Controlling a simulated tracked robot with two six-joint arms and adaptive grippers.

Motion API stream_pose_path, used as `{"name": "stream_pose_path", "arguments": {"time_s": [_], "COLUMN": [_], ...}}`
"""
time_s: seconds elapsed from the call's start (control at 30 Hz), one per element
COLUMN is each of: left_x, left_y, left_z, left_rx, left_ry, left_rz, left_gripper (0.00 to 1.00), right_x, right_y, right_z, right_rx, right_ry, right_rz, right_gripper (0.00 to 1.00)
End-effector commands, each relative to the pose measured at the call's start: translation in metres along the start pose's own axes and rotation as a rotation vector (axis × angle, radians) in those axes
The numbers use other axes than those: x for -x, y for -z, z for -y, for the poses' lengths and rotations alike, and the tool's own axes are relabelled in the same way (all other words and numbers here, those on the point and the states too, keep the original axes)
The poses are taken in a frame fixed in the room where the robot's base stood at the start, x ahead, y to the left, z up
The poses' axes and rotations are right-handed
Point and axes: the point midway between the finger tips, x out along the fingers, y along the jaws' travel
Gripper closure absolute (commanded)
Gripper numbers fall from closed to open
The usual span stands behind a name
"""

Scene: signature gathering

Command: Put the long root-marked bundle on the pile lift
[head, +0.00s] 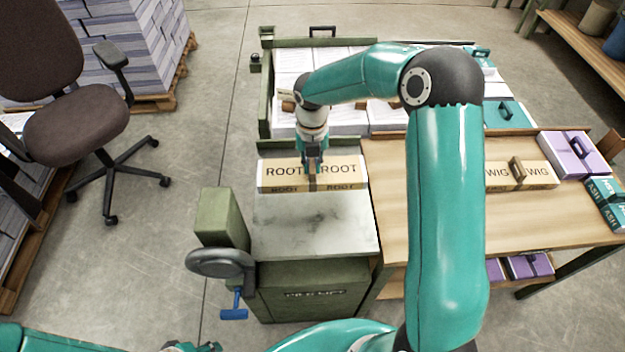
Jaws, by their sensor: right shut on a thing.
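The long bundle marked ROOT (340,172) is tan with a dark band round its middle. My right gripper (312,168) is shut on it at the band, from above. The bundle lies level across the far end of the pale marbled top of the green pile lift (312,225). I cannot tell whether it touches the top or hangs just over it. Part of my left arm shows at the bottom left edge; its gripper fingers cannot be made out.
Behind stands a green-framed bed of paper stacks (348,118). An office chair (75,135) stands left.

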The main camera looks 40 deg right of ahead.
Motion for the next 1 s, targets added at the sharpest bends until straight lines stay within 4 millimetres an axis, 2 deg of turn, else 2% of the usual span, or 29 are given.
{"name": "stream_pose_path", "arguments": {"time_s": [0.1, 0.37, 0.63, 1.0], "left_x": [0.002, 0.003, 0.005, 0.003], "left_y": [0.000, 0.000, 0.000, 0.000], "left_z": [-0.001, -0.001, -0.002, -0.001], "left_rx": [0.000, 0.000, 0.000, 0.000], "left_ry": [0.000, 0.000, 0.000, 0.000], "left_rz": [0.000, 0.000, 0.000, 0.000], "left_gripper": [0.60, 0.60, 0.60, 0.60], "right_x": [-0.022, -0.041, -0.075, -0.081], "right_y": [0.000, -0.001, -0.001, -0.001], "right_z": [-0.001, -0.002, -0.002, -0.003], "right_rx": [0.002, 0.002, 0.003, 0.003], "right_ry": [0.001, 0.000, 0.000, -0.001], "right_rz": [-0.001, 0.001, 0.000, 0.002], "right_gripper": [1.00, 1.00, 1.00, 1.00]}}
